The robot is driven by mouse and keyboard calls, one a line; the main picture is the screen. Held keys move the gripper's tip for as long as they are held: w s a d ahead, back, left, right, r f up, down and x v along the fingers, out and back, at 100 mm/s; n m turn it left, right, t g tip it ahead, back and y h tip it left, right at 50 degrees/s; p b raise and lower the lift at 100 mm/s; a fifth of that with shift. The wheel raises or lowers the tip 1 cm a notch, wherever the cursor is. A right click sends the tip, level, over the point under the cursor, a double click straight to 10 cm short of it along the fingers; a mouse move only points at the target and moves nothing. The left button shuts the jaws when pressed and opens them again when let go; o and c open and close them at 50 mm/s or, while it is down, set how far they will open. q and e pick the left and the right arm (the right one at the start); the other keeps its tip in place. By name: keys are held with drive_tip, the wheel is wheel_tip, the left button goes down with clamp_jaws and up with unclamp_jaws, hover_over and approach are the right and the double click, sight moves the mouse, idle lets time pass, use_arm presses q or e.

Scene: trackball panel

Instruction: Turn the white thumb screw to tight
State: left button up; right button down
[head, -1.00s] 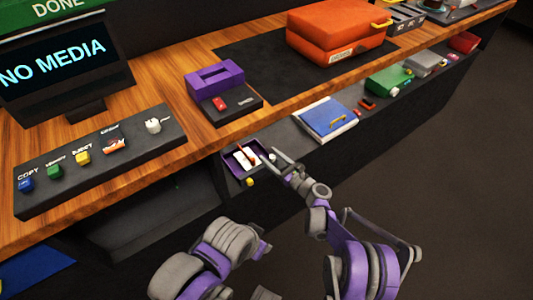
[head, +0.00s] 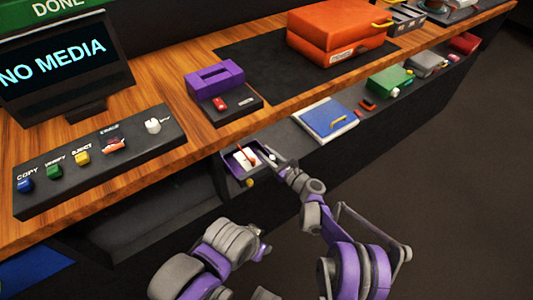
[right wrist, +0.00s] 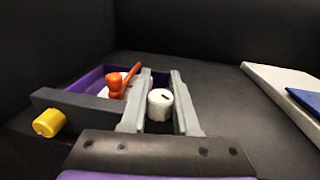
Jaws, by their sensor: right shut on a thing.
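The white thumb screw (right wrist: 160,104) is a short upright white cylinder with a dark mark on its top, at the right side of a small purple-lined drawer (right wrist: 85,80). My right gripper (right wrist: 158,112) is shut on it, with one grey finger on each side. In the head view, my right gripper (head: 272,163) reaches the drawer's right end from below right, and a small white spot of the screw (head: 272,157) shows at the fingertips. My left arm's links show at the bottom, but I make out no left fingers.
An orange-red tool (right wrist: 118,82) lies in the drawer beside the left finger. A yellow knob (right wrist: 50,122) is on the drawer's front. A blue case (head: 329,118) lies on the shelf to the right. The wooden counter (head: 165,95) overhangs above, with a button panel (head: 100,155).

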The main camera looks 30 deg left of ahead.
drive_tip(key=shift+t, duration=0.3)
drive_tip(key=m+t, duration=0.1)
drive_tip(key=m+t+h, duration=0.1)
drive_tip(key=shift+w+t, duration=0.2)
drive_tip(key=shift+t, duration=0.1)
drive_tip(key=shift+w+d+r+m+t+h+p, duration=0.15)
drive_tip(key=shift+m+t+h+p, duration=0.2)
drive_tip(key=shift+m+t+h, duration=0.55)
drive_tip(key=m+t+p, duration=0.1)
drive_tip(key=p, duration=0.1)
drive_tip(key=m+t+h+p, duration=0.1)
drive_tip(key=t+p, duration=0.1)
drive_tip(key=p, duration=0.1)
drive_tip(key=shift+w+d+h, duration=0.2)
drive_tip(key=shift+w+h, duration=0.1)
drive_tip(key=shift+w+m+t+h+p, duration=0.1)
drive_tip(key=shift+m+t+h+p, duration=0.25)
drive_tip(key=shift+p, duration=0.35)
drive_tip(key=c, duration=0.7)
unclamp_jaws()
drive_tip(key=shift+o, duration=0.2)
